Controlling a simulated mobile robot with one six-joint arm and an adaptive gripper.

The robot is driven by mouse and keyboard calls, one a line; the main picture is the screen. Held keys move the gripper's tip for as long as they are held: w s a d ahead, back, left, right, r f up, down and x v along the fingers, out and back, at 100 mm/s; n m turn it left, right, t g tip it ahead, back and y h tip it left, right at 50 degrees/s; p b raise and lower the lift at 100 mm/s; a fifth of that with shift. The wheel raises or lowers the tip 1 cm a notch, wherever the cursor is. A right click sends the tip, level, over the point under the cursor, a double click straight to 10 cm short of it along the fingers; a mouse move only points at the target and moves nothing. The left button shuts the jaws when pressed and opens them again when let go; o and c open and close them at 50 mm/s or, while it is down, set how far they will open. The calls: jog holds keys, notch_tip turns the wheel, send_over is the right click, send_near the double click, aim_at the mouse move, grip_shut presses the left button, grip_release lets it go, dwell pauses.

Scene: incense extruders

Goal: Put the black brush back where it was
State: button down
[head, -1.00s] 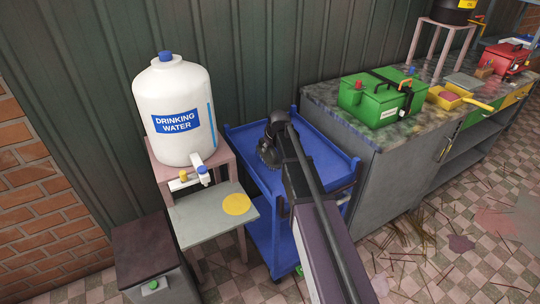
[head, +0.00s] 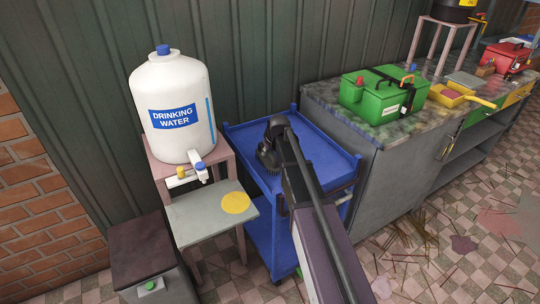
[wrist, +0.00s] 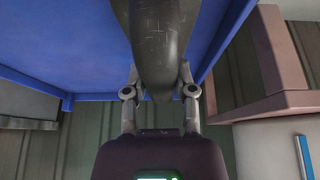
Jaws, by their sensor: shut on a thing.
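The black brush (wrist: 160,40) shows in the wrist view as a dark, scuffed, curved handle with a rounded end. My gripper (wrist: 160,88) is shut on this handle, one finger on each side. The brush runs out of the top of the wrist view, so its far end is hidden there. In the head view a dark rounded shape at the end of my arm, by the upper shelf of the blue cart (head: 335,160), seems to be the brush (head: 267,157). My arm hides most of the grip. I cannot tell whether the brush touches the shelf.
A water bottle (head: 172,105) stands on a pink stand (head: 222,150) left of the cart. A grey bench (head: 372,185) with a green box (head: 372,97) adjoins the cart on the right. The wall is close behind. The visible right part of the upper shelf is clear.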

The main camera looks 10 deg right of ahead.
jog(key=shift+f, duration=0.15)
jog(key=shift+c, duration=2.2)
grip_release()
jog(key=p+v, duration=1.1)
jog(key=v, duration=0.1)
jog(key=s+f+m+g+h, duration=0.1)
jog(key=s+m+g, duration=0.2)
jog(key=s, duration=2.1)
jog(key=shift+s+a+f+m+g, duration=0.3)
jog(key=shift+s+a+g, duration=0.1)
jog(key=shift+g, duration=0.5)
